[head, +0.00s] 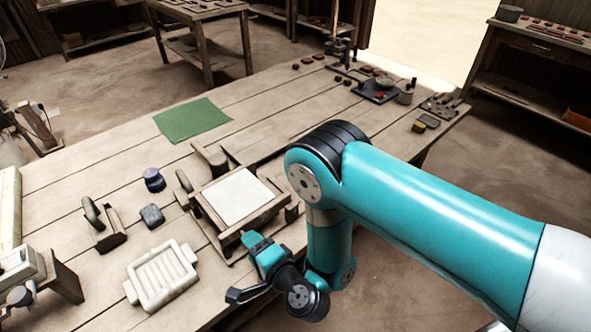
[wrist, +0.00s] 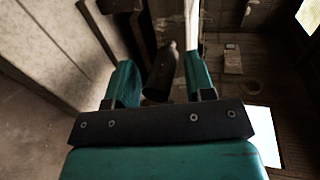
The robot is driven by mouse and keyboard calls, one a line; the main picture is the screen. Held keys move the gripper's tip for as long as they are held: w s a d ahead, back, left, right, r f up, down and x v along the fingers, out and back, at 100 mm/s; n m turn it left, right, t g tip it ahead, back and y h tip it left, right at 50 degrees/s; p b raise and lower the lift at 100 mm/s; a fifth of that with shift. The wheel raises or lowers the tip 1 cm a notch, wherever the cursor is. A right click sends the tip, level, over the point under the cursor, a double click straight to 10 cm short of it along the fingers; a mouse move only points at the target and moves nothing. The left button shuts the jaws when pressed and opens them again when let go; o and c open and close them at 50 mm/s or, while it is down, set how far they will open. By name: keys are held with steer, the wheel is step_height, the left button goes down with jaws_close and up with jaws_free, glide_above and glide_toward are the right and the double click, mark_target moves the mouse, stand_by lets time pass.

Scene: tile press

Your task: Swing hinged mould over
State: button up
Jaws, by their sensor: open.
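The mould is a wooden frame around a pale, flat square panel (head: 238,197), lying on the bench in the middle of the head view. My gripper (head: 254,243) is near the frame's front edge; I cannot tell whether it touches. In the wrist view my gripper (wrist: 160,72) has its two teal fingers apart. A dark, rounded handle-like piece (wrist: 161,76) shows between or beyond the fingers, and I cannot tell its depth. In the head view, a rounded wooden post (head: 211,158) stands at the frame's back edge.
A pale ribbed tray (head: 162,275) lies left of my gripper. A grey block (head: 152,216), a dark blue round item (head: 153,180) and a wooden hand tool (head: 104,225) lie left of the mould. A green cloth (head: 193,120) lies behind; the bench around it is clear.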

steer(key=shift+s+d+r+p, duration=0.25)
steer(key=shift+s+d+p, duration=0.1)
steer(key=shift+p, duration=0.2)
steer(key=s+d+p, duration=0.4)
steer(key=s+p, duration=0.1)
steer(key=shift+s+d+f, duration=0.15)
steer(key=shift+d+f, duration=0.05)
steer(key=shift+f, duration=0.05)
